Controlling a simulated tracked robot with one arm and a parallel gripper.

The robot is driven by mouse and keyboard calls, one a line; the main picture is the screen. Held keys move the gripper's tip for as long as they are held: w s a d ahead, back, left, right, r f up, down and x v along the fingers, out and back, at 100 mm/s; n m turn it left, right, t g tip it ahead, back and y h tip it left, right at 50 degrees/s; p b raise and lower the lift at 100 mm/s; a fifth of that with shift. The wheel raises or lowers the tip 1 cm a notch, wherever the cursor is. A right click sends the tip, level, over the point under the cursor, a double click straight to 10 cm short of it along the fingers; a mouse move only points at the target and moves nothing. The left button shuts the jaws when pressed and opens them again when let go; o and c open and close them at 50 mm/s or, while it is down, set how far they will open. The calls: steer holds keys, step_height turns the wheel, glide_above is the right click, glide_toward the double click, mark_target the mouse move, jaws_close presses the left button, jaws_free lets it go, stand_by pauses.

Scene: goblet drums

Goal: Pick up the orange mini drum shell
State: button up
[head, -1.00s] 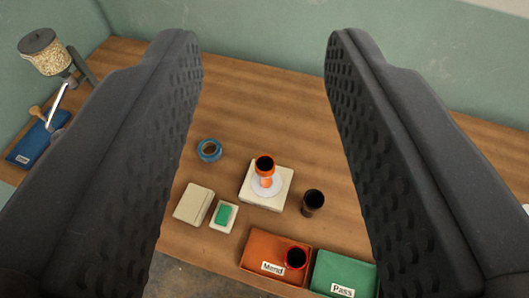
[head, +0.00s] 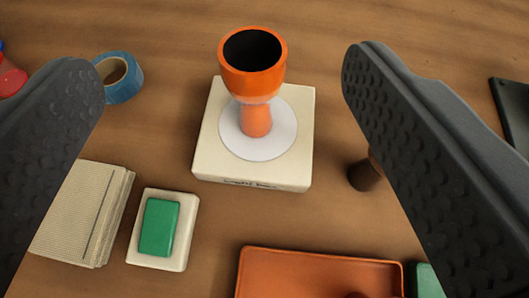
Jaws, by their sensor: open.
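The orange mini drum shell (head: 256,82) is goblet-shaped with a dark open top. It stands upright on a white round disc (head: 282,136) on a cream square block (head: 211,150). My gripper (head: 222,75) is open, with one dark textured finger at each side of the view. The shell is between the fingers in the picture, apart from both, nearer the right one. The block's front face has small writing that I cannot read.
A blue tape roll (head: 122,82) lies at the left. A stack of cream sheets (head: 80,215) and a green pad on a white base (head: 160,228) lie front left. An orange tray (head: 318,268) is at the front, with a green tray (head: 428,283) beside it. A dark brown cup (head: 364,176) is partly behind the right finger.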

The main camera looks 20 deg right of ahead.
glide_toward(259, 86)
steer(key=w, duration=0.1)
steer(key=shift+h, duration=0.3)
steer(key=b+x, duration=0.2)
steer(key=x, duration=0.5)
steer(key=shift+a+f, duration=0.15)
steer(key=shift+f, duration=0.1)
steer(key=shift+a+b+x, duration=0.2)
steer(key=shift+b+x, duration=0.7)
steer(key=shift+x, duration=2.35)
steer(key=shift+f, duration=0.1)
steer(key=c, duration=1.2)
steer(key=shift+o, duration=0.3)
